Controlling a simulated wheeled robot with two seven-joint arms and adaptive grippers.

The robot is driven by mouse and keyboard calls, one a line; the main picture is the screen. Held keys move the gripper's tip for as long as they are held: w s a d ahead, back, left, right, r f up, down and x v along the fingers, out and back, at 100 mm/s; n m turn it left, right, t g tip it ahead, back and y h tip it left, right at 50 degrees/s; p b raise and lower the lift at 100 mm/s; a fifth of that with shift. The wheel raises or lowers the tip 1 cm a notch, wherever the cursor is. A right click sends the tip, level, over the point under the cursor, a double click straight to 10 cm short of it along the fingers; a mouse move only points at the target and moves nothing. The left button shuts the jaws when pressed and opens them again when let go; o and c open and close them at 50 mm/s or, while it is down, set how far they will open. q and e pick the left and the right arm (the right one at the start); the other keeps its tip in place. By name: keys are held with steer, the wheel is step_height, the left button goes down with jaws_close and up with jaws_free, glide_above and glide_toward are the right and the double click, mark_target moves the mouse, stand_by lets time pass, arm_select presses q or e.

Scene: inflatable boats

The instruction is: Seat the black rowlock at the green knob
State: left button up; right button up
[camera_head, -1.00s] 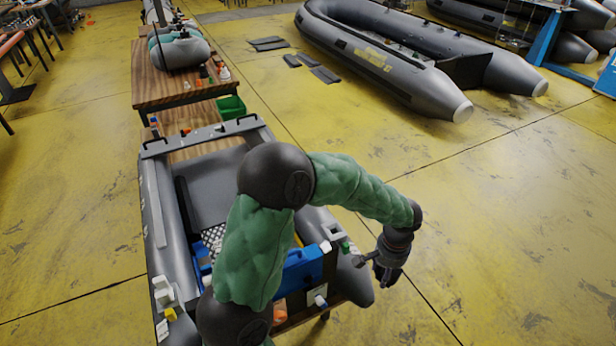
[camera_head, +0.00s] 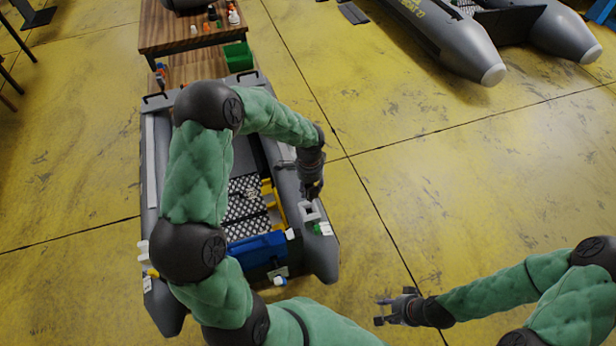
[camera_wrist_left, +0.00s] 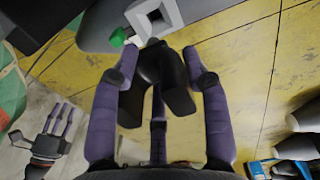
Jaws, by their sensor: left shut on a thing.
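In the left wrist view, my left gripper (camera_wrist_left: 158,92) is shut on the black rowlock (camera_wrist_left: 158,66), a dark forked piece. The rowlock is close to a pale block with a square opening (camera_wrist_left: 155,14), and I cannot tell if they touch. The green knob (camera_wrist_left: 118,37) sticks out of the block's left side. In the head view my left gripper (camera_head: 311,190) is just above the block (camera_head: 308,211) on the boat's right tube, with the green knob (camera_head: 318,229) in front. The rowlock is hard to make out there. My right gripper (camera_head: 388,309) is open and empty, over the floor.
The grey boat (camera_head: 325,255) holds a blue box (camera_head: 256,250) and a black-and-white grid floor. Another white fitting (camera_head: 145,251) sits on the left tube. A wooden table (camera_head: 170,35) with a green bin (camera_head: 238,56) stands behind.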

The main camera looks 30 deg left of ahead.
arm_select(q)
steer(key=shift+a, duration=0.2)
steer(key=shift+f+b, duration=1.75)
steer(key=shift+f, duration=0.75)
steer(key=shift+f+b, duration=1.25)
steer(key=shift+f, duration=0.35)
steer(key=shift+f+b, duration=1.15)
steer(key=shift+f, duration=0.3)
steer(key=o, duration=1.3)
